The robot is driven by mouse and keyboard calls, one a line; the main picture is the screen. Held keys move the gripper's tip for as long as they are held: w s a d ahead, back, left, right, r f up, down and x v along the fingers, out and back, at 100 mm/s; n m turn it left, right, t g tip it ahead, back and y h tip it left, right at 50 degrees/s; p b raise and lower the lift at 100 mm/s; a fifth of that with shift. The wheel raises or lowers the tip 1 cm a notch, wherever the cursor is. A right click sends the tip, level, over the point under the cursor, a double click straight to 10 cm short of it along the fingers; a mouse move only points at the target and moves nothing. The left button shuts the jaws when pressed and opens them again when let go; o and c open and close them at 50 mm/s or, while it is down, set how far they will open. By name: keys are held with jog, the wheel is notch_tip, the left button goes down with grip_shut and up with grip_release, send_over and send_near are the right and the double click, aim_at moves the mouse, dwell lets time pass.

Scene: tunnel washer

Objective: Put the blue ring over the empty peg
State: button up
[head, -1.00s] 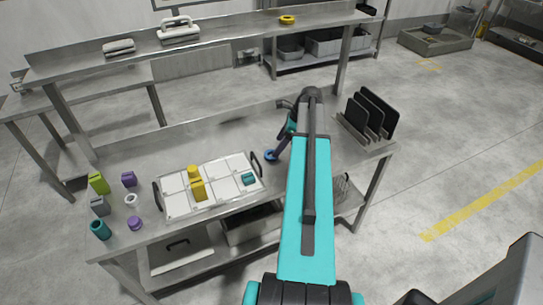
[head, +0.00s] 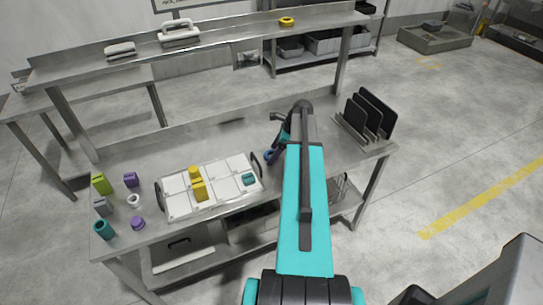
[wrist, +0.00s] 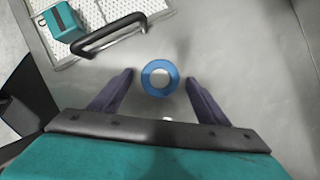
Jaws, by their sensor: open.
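The blue ring (wrist: 149,84) lies flat on the steel table beyond the tray's dark handle. In the wrist view it sits between the two dark fingers of my open gripper (wrist: 160,78), with a gap on both sides. Its centre shows pale grey; I cannot tell whether that is the table or something inside it. In the head view the ring (head: 268,156) is partly hidden behind my gripper (head: 273,160). I cannot make out an empty peg in either view; my arm hides part of the table.
A white compartment tray (head: 180,208) holds yellow pieces (head: 200,190) and a teal block (head: 248,179). Several coloured blocks, a white ring (head: 133,201) and a purple piece (head: 138,223) stand at the left. A rack with black plates (head: 367,115) stands at the right.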

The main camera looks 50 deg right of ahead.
dwell(0.3)
jog(key=c, duration=1.2)
jog(key=shift+r, duration=0.25)
jog(key=shift+r+b, duration=0.85)
jog(key=shift+r, duration=0.35)
jog(key=shift+s+a+r, duration=0.1)
jog(key=shift+s+r, duration=0.05)
jog(key=shift+r, duration=0.15)
jog(key=s+a+b, duration=0.1)
jog(key=s+a, duration=0.1)
jog(key=s, duration=0.2)
jog(key=s+a+r+b, duration=0.1)
jog(key=s+a+b, duration=0.1)
jog(key=s, duration=0.3)
jog(key=s+a+b, duration=0.1)
jog(key=s+a, duration=0.1)
jog(key=s, duration=0.3)
jog(key=shift+s+r+b, duration=0.25)
jog(key=shift+r+b, duration=0.05)
